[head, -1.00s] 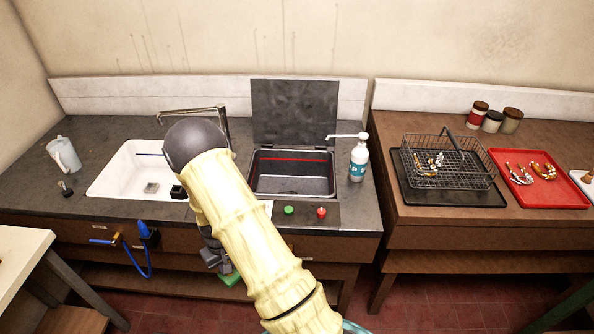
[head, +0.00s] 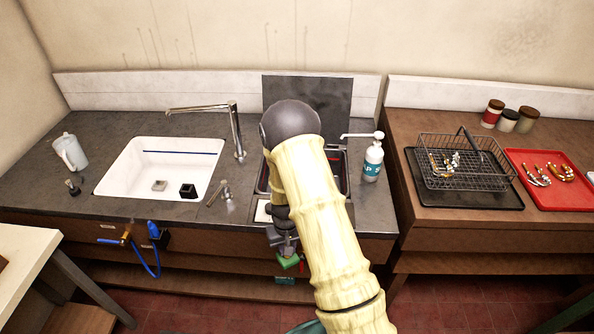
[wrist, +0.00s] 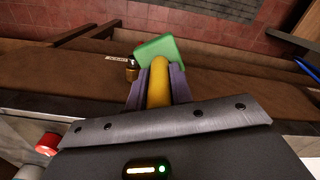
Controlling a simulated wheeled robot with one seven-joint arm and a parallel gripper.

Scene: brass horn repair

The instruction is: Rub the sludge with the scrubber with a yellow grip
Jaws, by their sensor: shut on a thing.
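My gripper (wrist: 158,84) is shut on the yellow grip of the scrubber (wrist: 159,80). The scrubber's green pad (wrist: 160,48) sticks out past the fingertips in the wrist view. In the head view my gripper (head: 284,243) hangs at the counter's front edge, below the basin with the raised lid, and the green pad (head: 289,261) shows under it. The pad appears to touch nothing. I cannot make out any sludge for sure; my arm covers much of the lidded basin (head: 345,172).
A white sink (head: 128,162) with a grey block (head: 159,185) and a black block (head: 188,190) lies left. A tap (head: 235,130) and pump bottle (head: 373,158) stand on the counter. A wire basket (head: 480,175) and red tray (head: 560,195) are right.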

